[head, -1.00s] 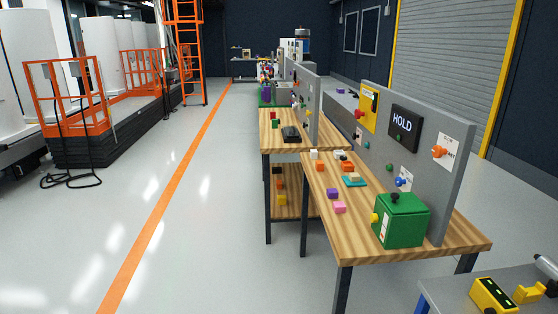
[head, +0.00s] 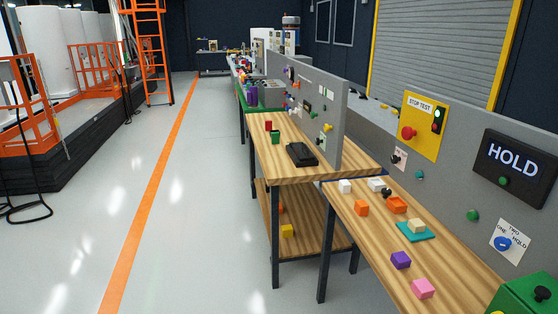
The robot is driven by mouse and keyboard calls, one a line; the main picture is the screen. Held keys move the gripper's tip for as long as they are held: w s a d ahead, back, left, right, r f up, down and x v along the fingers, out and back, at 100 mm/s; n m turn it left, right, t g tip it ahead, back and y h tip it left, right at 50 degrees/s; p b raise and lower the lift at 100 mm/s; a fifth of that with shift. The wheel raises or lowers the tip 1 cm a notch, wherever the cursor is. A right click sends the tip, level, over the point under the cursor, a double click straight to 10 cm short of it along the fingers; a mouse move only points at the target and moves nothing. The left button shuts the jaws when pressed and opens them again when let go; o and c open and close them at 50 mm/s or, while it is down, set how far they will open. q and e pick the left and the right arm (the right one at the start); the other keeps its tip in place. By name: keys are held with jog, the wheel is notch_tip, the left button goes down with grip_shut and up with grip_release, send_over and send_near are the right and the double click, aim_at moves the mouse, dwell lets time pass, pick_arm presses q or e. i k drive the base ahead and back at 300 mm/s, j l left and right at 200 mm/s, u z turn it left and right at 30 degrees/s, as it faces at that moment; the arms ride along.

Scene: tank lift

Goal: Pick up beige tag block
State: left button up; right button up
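A beige block (head: 417,226) sits on a flat teal plate (head: 404,236) on the near wooden table (head: 377,268), right of centre in the head view. It is small and box-shaped; no marking on it can be made out. Neither of my grippers shows in the head view, and nothing is touching the block.
Near the block are an orange block (head: 361,208), a white block (head: 345,186), a purple block (head: 400,260) and a pink block (head: 423,288). A grey panel (head: 455,190) stands behind them. A green box (head: 522,297) is at lower right. Open floor (head: 200,220) lies left.

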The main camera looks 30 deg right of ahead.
aim_at(416, 226)
jog(key=i+z, duration=0.35)
jog(key=z, duration=0.15)
jog(key=i+z, duration=0.45)
jog(key=i+j+z, duration=0.25)
jog(key=z, duration=0.25)
jog(key=i+j+z, duration=0.25)
jog(key=z, duration=0.2)
